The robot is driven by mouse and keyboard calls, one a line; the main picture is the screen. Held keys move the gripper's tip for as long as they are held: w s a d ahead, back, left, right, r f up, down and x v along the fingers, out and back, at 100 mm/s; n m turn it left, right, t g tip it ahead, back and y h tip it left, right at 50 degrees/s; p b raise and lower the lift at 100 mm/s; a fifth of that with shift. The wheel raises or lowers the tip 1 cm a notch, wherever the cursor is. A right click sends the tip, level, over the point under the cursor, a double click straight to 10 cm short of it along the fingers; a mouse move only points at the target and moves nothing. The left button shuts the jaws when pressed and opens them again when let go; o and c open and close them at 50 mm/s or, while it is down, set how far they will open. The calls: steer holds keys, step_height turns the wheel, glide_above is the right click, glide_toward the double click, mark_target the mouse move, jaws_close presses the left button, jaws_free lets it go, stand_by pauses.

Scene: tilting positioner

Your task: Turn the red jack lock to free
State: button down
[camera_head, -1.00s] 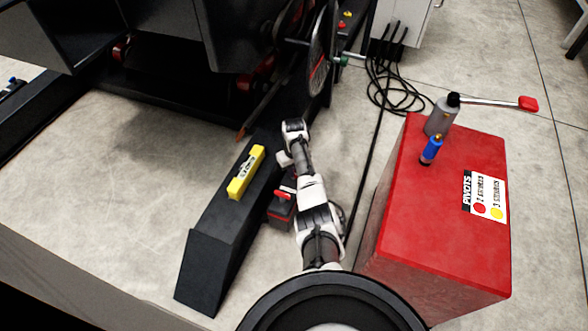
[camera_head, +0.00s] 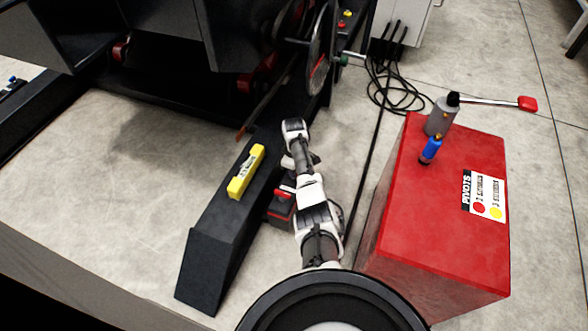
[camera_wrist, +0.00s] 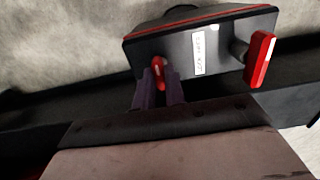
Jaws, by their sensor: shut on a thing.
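In the wrist view a dark box with red trim (camera_wrist: 205,40) stands beyond my fingers, with a small pale label on its face. A small red lever (camera_wrist: 158,68), which looks like the red jack lock, sits between the two fingertips. My gripper (camera_wrist: 160,82) is shut on it, and the fingers hide its lower part. A larger red handle (camera_wrist: 261,60) on a dark stem sticks out at the box's right. In the head view the box (camera_head: 279,212) shows partly beside my arm, with a red part (camera_head: 285,192) on top. My fingertips are hidden there.
A black ramp-shaped block (camera_head: 215,225) with a yellow level (camera_head: 246,172) lies left of my arm. Machinery fills the back.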

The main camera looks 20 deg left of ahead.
stand_by(0.5)
steer(key=c, duration=1.5)
jaws_free()
steer(key=shift+o, duration=0.2)
step_height(320, 180, up, 14)
steer(key=p, duration=0.4)
steer(key=shift+f, duration=0.1)
